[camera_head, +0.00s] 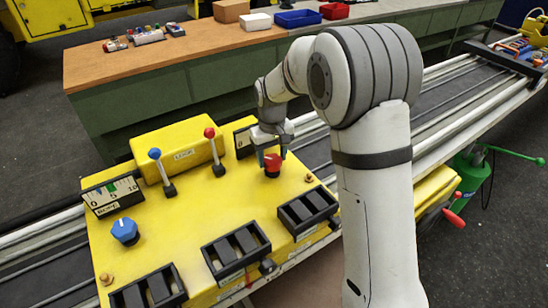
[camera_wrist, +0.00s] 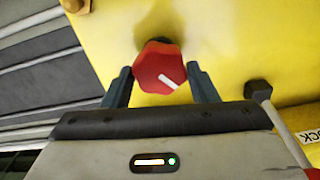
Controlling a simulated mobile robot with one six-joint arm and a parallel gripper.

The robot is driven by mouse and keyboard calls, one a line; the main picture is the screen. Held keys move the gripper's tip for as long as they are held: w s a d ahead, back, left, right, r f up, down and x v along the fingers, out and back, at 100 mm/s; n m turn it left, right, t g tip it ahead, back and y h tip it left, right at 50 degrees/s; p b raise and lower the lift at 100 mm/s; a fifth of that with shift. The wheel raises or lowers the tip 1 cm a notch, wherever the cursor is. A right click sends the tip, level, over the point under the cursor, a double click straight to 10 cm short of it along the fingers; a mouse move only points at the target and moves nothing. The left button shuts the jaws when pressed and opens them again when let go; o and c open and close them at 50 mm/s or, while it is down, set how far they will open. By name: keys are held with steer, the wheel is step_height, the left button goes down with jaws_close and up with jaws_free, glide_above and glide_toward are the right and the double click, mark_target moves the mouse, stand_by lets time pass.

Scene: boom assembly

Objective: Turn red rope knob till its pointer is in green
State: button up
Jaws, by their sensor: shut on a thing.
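The red knob (camera_head: 272,165) stands on the yellow panel near its far right side. In the wrist view the red knob (camera_wrist: 159,68) shows a white pointer line on its face, slanting toward the lower right. My gripper (camera_head: 271,160) is around the knob, with one finger on each side; in the wrist view the gripper (camera_wrist: 161,88) is shut on it. A gauge (camera_head: 245,140) stands behind the knob, mostly hidden by my gripper, so its needle and green zone cannot be read.
On the yellow panel (camera_head: 190,218) are a blue knob (camera_head: 125,231) with its own gauge (camera_head: 112,195), a blue-topped lever (camera_head: 162,172), a red-topped lever (camera_head: 214,152) close left of my gripper, and black slotted boxes (camera_head: 236,251) along the front. A workbench (camera_head: 180,55) stands behind.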

mark_target(273, 159)
steer(key=n+b, duration=0.1)
steer(key=n, duration=0.3)
steer(key=shift+n, duration=2.2)
steer(key=shift+d, duration=0.1)
steer(key=o, duration=0.9)
steer(key=shift+c, duration=0.2)
steer(key=shift+o, duration=0.6)
step_height(273, 159, up, 8)
steer(key=shift+f+b, duration=0.1)
steer(key=shift+b, duration=0.5)
